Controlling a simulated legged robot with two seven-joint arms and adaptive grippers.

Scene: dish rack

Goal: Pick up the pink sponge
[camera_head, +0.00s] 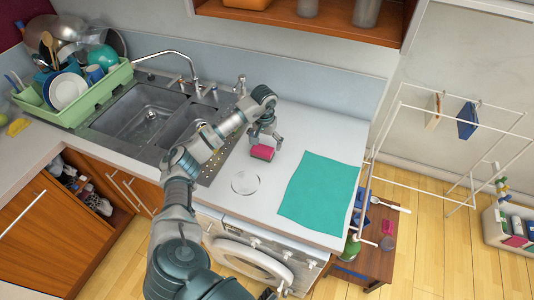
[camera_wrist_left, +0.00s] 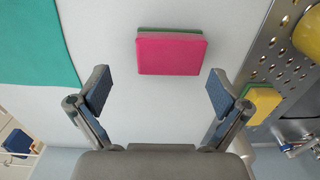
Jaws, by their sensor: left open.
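The pink sponge (camera_head: 262,152) with a green underside lies on the white counter, right of the sink's drainboard. In the left wrist view the pink sponge (camera_wrist_left: 171,53) sits just beyond the fingertips, roughly centred between them and slightly right. My left gripper (camera_head: 265,141) is over the counter right at the sponge, fingers spread. In the wrist view the left gripper (camera_wrist_left: 158,90) is open and empty, with a finger either side and bare counter between. I cannot tell its exact height above the counter. My right gripper does not show.
A clear round dish (camera_head: 245,183) lies nearer me on the counter. A teal cloth (camera_head: 318,192) lies to the right. The perforated drainboard (camera_head: 216,164) and sink (camera_head: 146,112) are left. A yellow-green sponge (camera_wrist_left: 262,103) and a yellow round item (camera_wrist_left: 308,38) are near the drainboard.

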